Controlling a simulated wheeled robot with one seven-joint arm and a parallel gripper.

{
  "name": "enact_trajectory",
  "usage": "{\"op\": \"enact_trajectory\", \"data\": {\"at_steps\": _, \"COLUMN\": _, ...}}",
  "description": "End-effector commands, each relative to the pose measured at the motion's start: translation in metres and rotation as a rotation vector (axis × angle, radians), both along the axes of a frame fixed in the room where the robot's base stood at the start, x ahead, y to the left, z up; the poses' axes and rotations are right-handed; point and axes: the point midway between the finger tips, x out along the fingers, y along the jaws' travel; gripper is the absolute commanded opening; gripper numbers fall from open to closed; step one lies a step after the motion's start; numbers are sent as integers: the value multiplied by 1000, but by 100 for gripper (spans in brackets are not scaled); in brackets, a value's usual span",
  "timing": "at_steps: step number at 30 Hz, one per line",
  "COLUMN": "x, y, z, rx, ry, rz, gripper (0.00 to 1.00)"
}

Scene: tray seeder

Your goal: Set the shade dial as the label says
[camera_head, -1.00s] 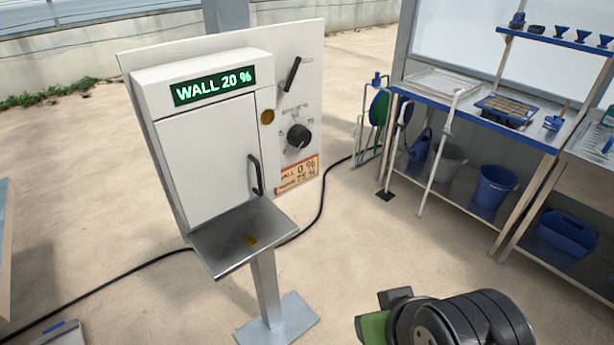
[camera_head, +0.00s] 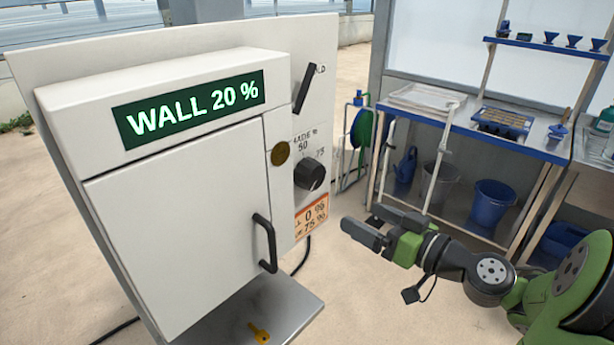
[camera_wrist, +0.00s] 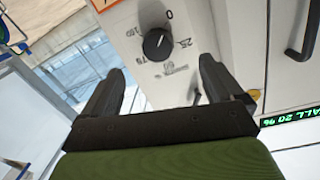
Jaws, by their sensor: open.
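The shade dial (camera_head: 310,173) is a black round knob on the right part of the white panel, with 50 and 75 printed around it. In the wrist view the dial (camera_wrist: 158,44) appears upside down; its pale mark seems to lean toward the 0, though it is small. The orange-edged label (camera_head: 311,217) below it shows 0 % on the upper line and 75 % on the lower; the first words are partly hidden. My gripper (camera_head: 364,222) is open and empty, right of the panel and apart from the dial. In the wrist view the dial lies beyond my fingertips (camera_wrist: 163,68).
The cabinet's green display (camera_head: 190,108) reads WALL 20 %. Its door handle (camera_head: 266,243) juts out left of the label. A black lever (camera_head: 305,88) sits above the dial. A yellow tag (camera_head: 259,332) lies on the metal shelf (camera_head: 285,305). A blue-edged bench (camera_head: 450,125) stands behind right.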

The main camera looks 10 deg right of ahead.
Motion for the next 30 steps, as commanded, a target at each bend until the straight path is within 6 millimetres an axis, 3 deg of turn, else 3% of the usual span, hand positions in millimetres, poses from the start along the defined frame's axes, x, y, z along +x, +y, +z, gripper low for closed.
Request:
{"op": "enact_trajectory", "data": {"at_steps": 2, "x": 0, "y": -13, "z": 4, "rx": 27, "ry": -42, "rz": -30, "gripper": 94}}
{"op": "enact_trajectory", "data": {"at_steps": 5, "x": 5, "y": -11, "z": 7, "rx": 29, "ry": -51, "rz": -31, "gripper": 94}}
{"op": "enact_trajectory", "data": {"at_steps": 10, "x": 25, "y": 4, "z": 8, "rx": 27, "ry": -48, "rz": -23, "gripper": 94}}
{"op": "enact_trajectory", "data": {"at_steps": 24, "x": 121, "y": 61, "z": 8, "rx": 27, "ry": -47, "rz": -26, "gripper": 94}}
{"op": "enact_trajectory", "data": {"at_steps": 30, "x": 135, "y": 68, "z": 7, "rx": 27, "ry": -47, "rz": -30, "gripper": 94}}
